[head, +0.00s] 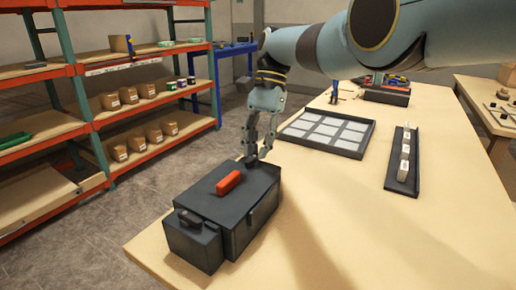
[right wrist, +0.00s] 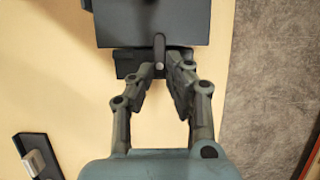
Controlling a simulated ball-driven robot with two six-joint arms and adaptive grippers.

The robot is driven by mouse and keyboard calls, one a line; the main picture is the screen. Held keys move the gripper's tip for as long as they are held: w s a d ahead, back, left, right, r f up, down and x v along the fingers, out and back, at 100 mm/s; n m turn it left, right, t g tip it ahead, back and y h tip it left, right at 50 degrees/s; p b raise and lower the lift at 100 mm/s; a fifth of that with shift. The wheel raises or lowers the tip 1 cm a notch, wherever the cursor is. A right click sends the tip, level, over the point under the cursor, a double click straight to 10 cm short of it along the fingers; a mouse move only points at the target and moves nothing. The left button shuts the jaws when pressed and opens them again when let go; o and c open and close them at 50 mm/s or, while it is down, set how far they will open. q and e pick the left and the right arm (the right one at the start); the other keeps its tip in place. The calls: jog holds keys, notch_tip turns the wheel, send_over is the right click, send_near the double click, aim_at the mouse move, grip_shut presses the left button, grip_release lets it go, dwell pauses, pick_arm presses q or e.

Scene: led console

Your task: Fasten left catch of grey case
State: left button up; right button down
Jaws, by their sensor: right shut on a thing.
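The grey case (head: 262,190) sits on the near end of the table, its lid down and an orange-red handle (head: 229,182) on top. A dark lever-like piece (head: 189,218) lies on a smaller block at its near end. My right gripper (head: 257,158) is at the far end of the case, pointing down. In the right wrist view, its fingers (right wrist: 160,72) are closed around a small grey lever-like catch (right wrist: 159,46) at the case's edge. The head view hides this catch behind the fingers. I cannot tell whether it is fastened. My left gripper is out of view.
A flat tray with pale squares (head: 368,150) and a narrow dark rack with pale blocks (head: 390,178) lie further along the table (head: 310,240). Shelves with boxes (head: 75,75) stand at left beyond the table edge. The table's near right is clear.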

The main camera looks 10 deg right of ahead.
jog(key=c, duration=1.3)
grip_release()
jog(key=shift+c, duration=0.2)
